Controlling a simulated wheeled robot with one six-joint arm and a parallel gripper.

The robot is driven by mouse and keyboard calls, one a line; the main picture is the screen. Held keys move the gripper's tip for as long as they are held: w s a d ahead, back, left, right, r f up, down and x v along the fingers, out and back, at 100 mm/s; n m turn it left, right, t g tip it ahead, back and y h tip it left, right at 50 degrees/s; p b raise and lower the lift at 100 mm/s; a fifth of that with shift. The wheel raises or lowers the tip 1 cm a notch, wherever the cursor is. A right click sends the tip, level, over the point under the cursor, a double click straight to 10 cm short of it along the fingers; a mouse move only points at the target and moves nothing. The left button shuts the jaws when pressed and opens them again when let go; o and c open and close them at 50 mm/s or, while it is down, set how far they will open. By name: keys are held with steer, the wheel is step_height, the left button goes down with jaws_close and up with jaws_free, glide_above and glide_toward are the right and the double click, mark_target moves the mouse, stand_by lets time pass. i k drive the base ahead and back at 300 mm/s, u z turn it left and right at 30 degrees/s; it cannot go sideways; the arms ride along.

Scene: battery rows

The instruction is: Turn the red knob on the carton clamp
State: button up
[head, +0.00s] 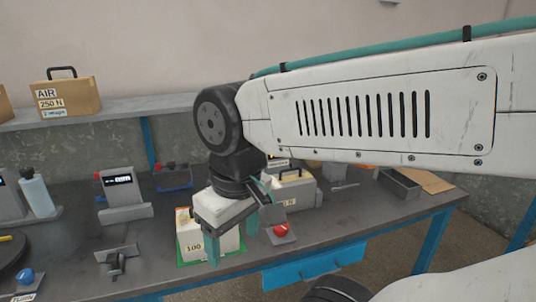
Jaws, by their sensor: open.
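A red knob (281,230) sits on a small grey base on the bench, just right of a white carton (194,246) marked 100. Which part is the carton clamp I cannot tell for sure; grey metal parts stand between knob and carton, partly behind my gripper. My gripper (232,240) points down over the carton, left of the knob and apart from it. It is open, with its teal fingers spread in front of the carton. I cannot tell if they touch the carton.
A cream box with a handle (293,188) stands behind the knob. A blue knob (25,277), a small bracket (116,262) and a display unit (119,190) are to the left. An open dark tray (400,182) is at right. The bench front right of the knob is clear.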

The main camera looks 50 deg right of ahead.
mark_target(281, 230)
steer(key=z, duration=1.25)
